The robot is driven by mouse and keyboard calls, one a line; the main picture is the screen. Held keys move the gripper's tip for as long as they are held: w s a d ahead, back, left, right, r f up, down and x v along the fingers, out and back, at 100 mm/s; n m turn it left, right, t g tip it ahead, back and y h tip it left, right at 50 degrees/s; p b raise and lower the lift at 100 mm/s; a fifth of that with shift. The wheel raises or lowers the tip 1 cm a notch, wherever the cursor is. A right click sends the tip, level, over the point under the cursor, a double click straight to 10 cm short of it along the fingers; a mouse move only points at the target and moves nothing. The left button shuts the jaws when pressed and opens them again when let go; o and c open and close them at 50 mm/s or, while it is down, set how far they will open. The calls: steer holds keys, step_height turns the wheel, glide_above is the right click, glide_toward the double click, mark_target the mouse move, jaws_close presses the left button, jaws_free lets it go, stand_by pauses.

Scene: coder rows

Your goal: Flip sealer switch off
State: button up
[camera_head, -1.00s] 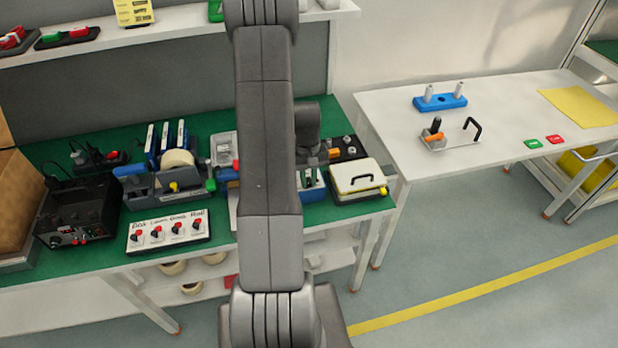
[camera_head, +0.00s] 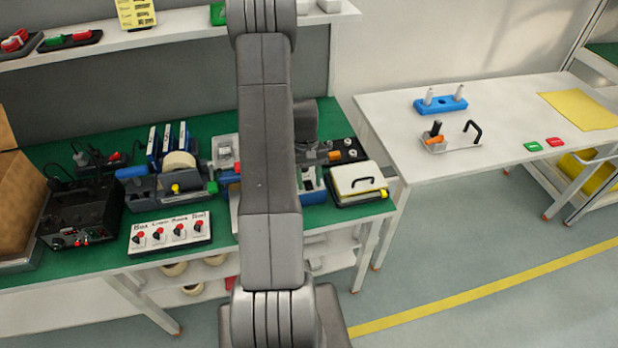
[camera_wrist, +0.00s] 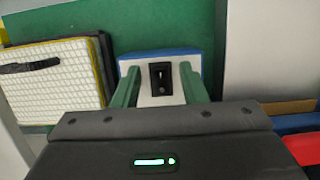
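In the wrist view a black rocker switch (camera_wrist: 160,79) sits on a white panel (camera_wrist: 180,97) with a blue edge, which I take to be the sealer. My gripper (camera_wrist: 160,82) has two green fingers spread apart, one on each side of the switch, with nothing held between them. I cannot tell whether the fingertips touch the panel. In the head view my arm hides most of this spot; a blue-edged part (camera_head: 314,197) shows just right of the arm.
A white-lidded box (camera_head: 357,177) with a black handle stands right of the sealer. A labelled switch panel (camera_head: 168,234) and a tape dispenser (camera_head: 172,185) are to the left on the green bench. A white side table (camera_head: 395,112) stands at the right.

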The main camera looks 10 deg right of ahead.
steer(key=b+v, duration=0.2)
steer(key=v, duration=1.1)
steer(key=shift+r, duration=0.4)
steer(key=p+x, duration=0.2)
steer(key=x, duration=1.2)
steer(key=shift+w+r, duration=0.1)
